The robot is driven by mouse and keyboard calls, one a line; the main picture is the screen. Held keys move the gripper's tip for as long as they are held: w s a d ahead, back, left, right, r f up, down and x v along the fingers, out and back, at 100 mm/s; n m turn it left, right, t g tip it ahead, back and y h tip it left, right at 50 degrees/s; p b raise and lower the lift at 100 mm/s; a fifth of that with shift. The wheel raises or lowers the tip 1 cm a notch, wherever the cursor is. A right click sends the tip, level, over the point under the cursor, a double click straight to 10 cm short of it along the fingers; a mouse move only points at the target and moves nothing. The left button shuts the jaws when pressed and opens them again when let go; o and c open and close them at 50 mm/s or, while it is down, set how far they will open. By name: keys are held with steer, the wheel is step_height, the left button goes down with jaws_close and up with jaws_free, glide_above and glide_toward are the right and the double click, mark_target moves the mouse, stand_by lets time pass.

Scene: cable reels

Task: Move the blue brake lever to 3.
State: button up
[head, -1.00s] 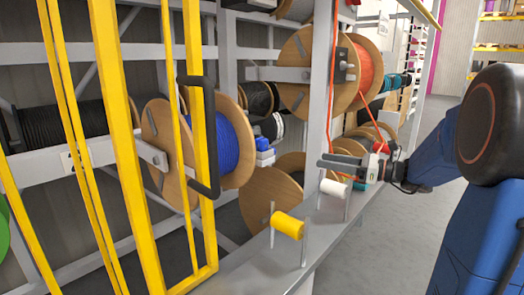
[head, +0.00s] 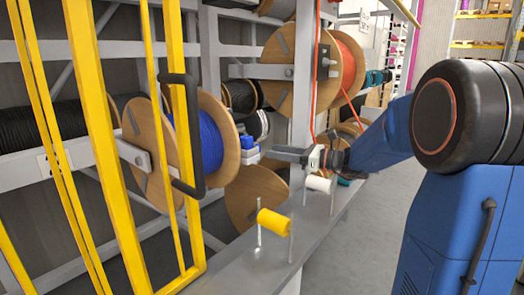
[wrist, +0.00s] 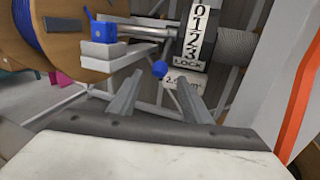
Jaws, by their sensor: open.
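The blue brake lever shows in the wrist view as a round blue knob (wrist: 159,69), just ahead of my fingertips and between them; its arm is hard to make out. A scale plate (wrist: 195,35) marked 0, 1, 2, 3 and LOCK from top to bottom is above it to the right. The knob is lower left of LOCK; I cannot tell which mark it is set to. My gripper (wrist: 158,90) is open, with nothing between its fingers. In the head view my gripper (head: 284,153) reaches left toward the rack; the lever cannot be picked out there.
A blue block on a pale bracket (wrist: 103,29) is left of the knob, by a wooden reel (wrist: 62,45) with blue cable. An orange cable (wrist: 300,95) hangs at the right.

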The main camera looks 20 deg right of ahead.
steer(key=shift+x, duration=3)
steer(key=shift+c, duration=0.2)
jaws_close()
